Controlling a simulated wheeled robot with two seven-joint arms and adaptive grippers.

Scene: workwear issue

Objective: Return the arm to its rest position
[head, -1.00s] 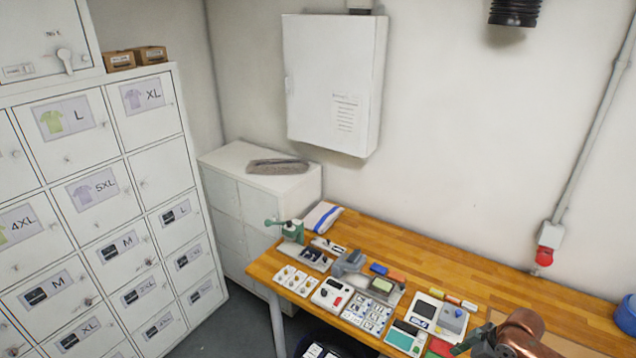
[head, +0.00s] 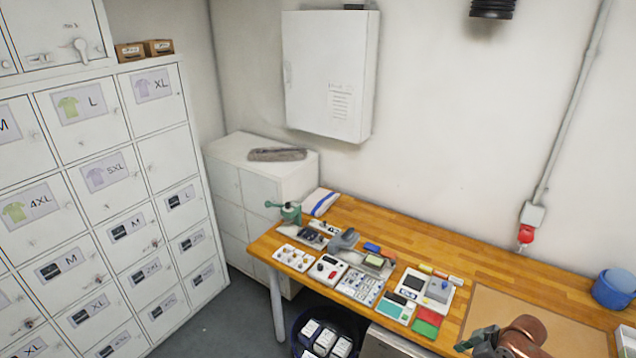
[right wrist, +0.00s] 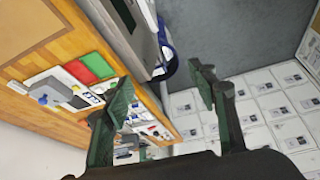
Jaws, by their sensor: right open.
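My right gripper (right wrist: 165,110) is open and empty in the right wrist view, its two green-lined fingers spread apart. In the head view part of the right gripper (head: 478,341) and the copper-coloured arm end show at the bottom right, in front of the wooden workbench (head: 430,240). No object is between the fingers. My left gripper is not in view.
A locker wall (head: 115,200) with size labels stands on the left. The workbench carries several small devices, a green press (head: 288,212), a brown mat (head: 530,315) and a blue container (head: 614,288). A dark bin (head: 325,335) stands below the bench.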

